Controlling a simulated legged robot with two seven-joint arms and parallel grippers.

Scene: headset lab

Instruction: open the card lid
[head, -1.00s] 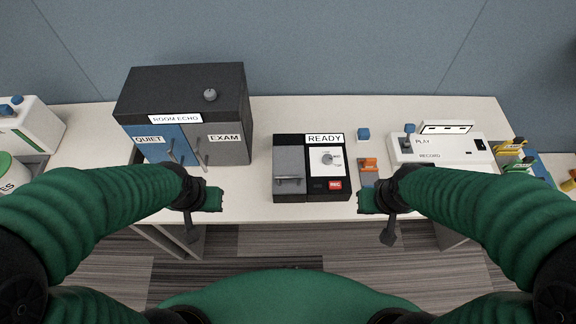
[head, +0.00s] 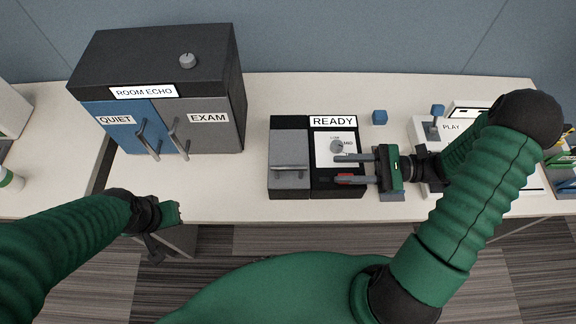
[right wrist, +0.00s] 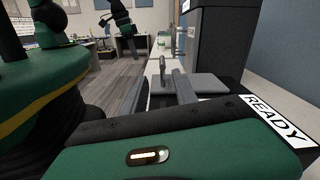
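The grey card lid (head: 289,150) lies flat and closed on the left half of the black READY unit (head: 318,190). Its bar handle (head: 290,169) runs across the lid near the front. My right gripper (head: 336,170) hovers over the right half of the unit, to the right of the lid. Its two fingers are apart, point left and hold nothing. In the right wrist view the grey lid (right wrist: 203,84) shows beyond the green gripper body. My left gripper (head: 176,213) is at the table's front edge, far left of the unit; its fingers are not clear.
The ROOM ECHO cabinet (head: 160,65) with blue and grey doors stands at the back left. The table between cabinet and unit is clear.

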